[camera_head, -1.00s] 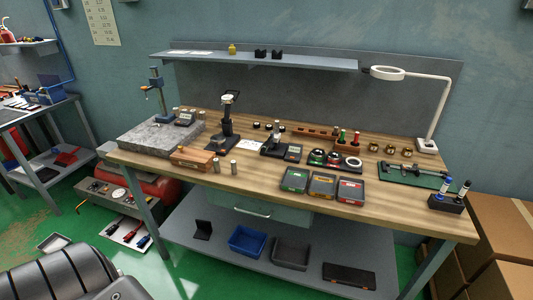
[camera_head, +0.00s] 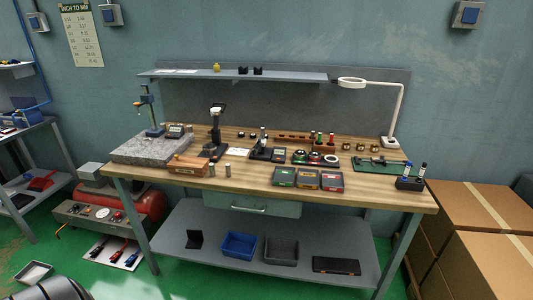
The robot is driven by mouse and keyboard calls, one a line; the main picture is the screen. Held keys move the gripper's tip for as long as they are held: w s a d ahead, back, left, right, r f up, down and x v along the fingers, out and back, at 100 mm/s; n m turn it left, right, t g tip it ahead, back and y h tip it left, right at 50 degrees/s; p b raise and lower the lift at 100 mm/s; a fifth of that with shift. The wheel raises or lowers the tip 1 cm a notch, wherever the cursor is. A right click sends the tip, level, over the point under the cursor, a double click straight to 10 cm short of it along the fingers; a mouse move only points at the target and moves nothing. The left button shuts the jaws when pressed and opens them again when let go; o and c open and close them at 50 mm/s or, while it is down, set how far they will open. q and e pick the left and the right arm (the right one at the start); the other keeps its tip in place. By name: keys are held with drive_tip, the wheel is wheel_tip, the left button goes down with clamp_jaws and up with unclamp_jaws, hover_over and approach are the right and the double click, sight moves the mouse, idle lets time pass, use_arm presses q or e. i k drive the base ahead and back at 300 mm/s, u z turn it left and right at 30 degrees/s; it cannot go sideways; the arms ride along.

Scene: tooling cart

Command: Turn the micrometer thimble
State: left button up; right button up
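The wooden-topped workbench (camera_head: 240,186) stands ahead of me against a grey back panel. A small dark stand with a grey display box (camera_head: 279,155) beside it sits mid-bench; it may hold the micrometer, but it is too small to tell. A green board with a long metal tool (camera_head: 380,163) lies at the right; I cannot tell whether that tool is a micrometer. No thimble can be made out. Neither of my grippers is in view.
A granite block (camera_head: 150,150) and a wooden box (camera_head: 188,164) occupy the bench's left. Three flat cases (camera_head: 308,179) lie along the front edge. A lamp (camera_head: 393,115) stands at the right rear. Cardboard boxes (camera_head: 478,210) stack on the right. Green floor shows in front.

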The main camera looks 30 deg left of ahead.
sight(255, 149)
drive_tip(key=z, duration=0.45)
drive_tip(key=i, duration=1.25)
drive_tip(key=u, duration=0.55)
